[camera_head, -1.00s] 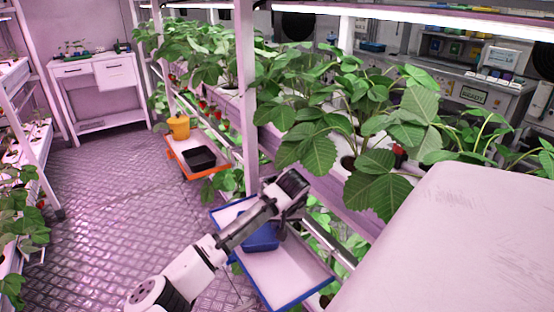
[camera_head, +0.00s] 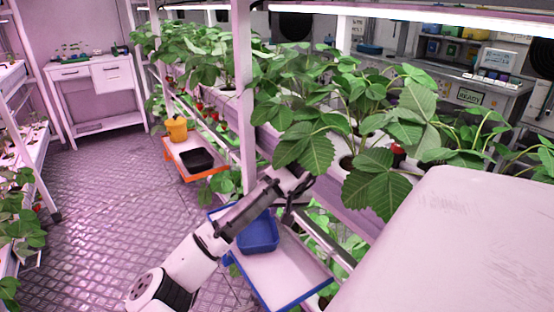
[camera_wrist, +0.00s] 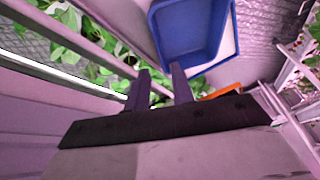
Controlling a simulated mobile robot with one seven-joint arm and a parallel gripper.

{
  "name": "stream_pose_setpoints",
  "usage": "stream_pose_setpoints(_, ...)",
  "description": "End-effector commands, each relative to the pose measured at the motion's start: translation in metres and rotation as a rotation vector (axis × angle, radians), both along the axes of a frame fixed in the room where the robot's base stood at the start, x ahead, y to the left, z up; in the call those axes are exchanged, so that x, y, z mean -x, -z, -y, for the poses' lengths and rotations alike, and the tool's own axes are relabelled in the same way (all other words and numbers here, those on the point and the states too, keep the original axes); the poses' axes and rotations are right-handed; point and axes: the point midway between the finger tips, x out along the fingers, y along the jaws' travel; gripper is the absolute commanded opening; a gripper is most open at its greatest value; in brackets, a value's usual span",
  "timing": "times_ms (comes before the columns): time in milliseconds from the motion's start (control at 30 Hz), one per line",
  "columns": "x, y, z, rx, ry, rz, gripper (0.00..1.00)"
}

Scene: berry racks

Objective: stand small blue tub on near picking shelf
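The small blue tub (camera_head: 259,236) stands upright on the white, blue-rimmed near picking shelf (camera_head: 288,276), toward its far end. My arm's forearm passes over part of the tub and hides its left edge. My gripper (camera_head: 288,216) is just right of the tub, on the rack side, and seems apart from it. In the wrist view the two fingers of my gripper (camera_wrist: 158,73) stand apart with nothing between them. The tub (camera_wrist: 188,32) lies beyond the fingertips there, its inside empty, with the shelf's blue rim (camera_wrist: 228,58) beside it.
Strawberry plants (camera_head: 340,130) and rack rails crowd the right of my gripper. The floor aisle (camera_head: 110,210) at left is clear.

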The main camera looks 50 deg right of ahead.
Motion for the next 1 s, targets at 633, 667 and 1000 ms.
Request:
stream_pose_setpoints(633,0.002,-0.040,-0.005,0.069,0.007,-0.006,0.24)
stream_pose_setpoints(667,-0.004,-0.045,-0.004,0.111,0.010,-0.008,0.24)
stream_pose_setpoints(1000,-0.150,-0.218,-0.097,0.908,-0.009,0.306,0.24)
